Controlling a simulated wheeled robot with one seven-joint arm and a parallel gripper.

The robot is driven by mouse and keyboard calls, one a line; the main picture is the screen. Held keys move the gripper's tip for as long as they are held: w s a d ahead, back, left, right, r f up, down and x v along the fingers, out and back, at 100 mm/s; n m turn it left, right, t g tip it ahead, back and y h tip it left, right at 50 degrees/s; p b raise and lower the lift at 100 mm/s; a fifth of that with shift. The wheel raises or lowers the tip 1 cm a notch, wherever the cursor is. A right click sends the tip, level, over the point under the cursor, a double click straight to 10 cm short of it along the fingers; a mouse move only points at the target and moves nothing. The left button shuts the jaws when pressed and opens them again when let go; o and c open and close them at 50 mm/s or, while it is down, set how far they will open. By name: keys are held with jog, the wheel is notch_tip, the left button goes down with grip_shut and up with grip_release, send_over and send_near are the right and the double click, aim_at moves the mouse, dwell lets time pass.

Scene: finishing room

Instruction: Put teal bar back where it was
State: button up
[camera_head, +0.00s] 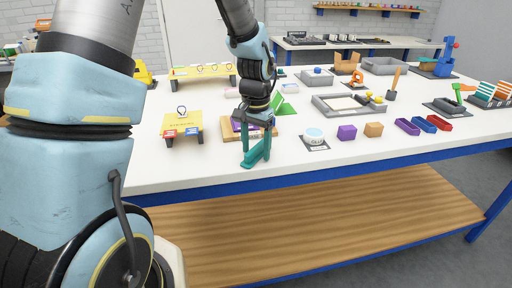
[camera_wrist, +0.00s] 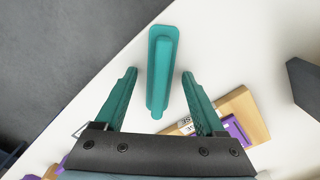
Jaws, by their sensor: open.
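The teal bar (camera_wrist: 162,60) is seen in the wrist view, lying on the white table top (camera_wrist: 215,45) close to its front edge. It has a flat base with a raised ridge along it. My gripper (camera_wrist: 159,74) is open, its two teal fingers on either side of the bar, with gaps to both. I cannot tell how far above the bar the fingertips are. In the head view my gripper (camera_head: 256,155) points down at the table's front edge. There the fingers and the bar share a colour and are hard to tell apart.
A wooden board with a purple piece (camera_wrist: 235,125) lies beside my right finger. In the head view, a yellow stand (camera_head: 182,122) is left of my gripper; a round white-topped container (camera_head: 314,134), a purple block (camera_head: 347,132) and an orange block (camera_head: 373,130) are to the right.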

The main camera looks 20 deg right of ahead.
aim_at(256, 147)
notch_tip(256, 147, up, 12)
jog(key=b, duration=0.2)
jog(key=s+a+f+n, duration=0.2)
jog(key=a+f+n, duration=0.1)
jog(key=a, duration=1)
jog(key=s+a+f+n+t, duration=0.1)
jog(key=a+f+n, duration=0.3)
jog(key=a, duration=0.9)
jog(key=shift+s+n+t, duration=0.3)
jog(key=shift+s+n, duration=0.4)
jog(key=shift+n, duration=0.3)
